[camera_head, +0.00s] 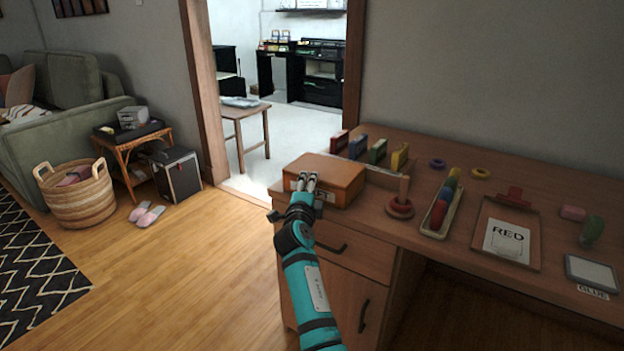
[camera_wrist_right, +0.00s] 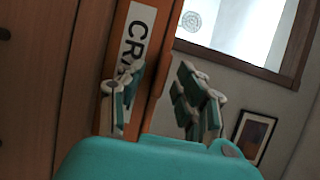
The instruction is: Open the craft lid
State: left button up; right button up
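The craft box (camera_head: 345,192) is an orange-brown wooden box on the left end of the desk. Its lid (camera_head: 325,168) lies flat and closed on top. My right gripper (camera_head: 307,183) is at the front left of the box, partly covering its white label. In the right wrist view the box (camera_wrist_right: 150,75) stands sideways, with the label's letters "CRA" readable. There my right gripper (camera_wrist_right: 158,100) has its fingers apart with nothing held between them. The fingers are close to the label side; whether they touch it is unclear. My left gripper is not in view.
A drawer handle (camera_head: 331,247) projects below the box. Open floor lies left of the desk.

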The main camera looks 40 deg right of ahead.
grip_shut()
dwell(0.3)
dwell(0.3)
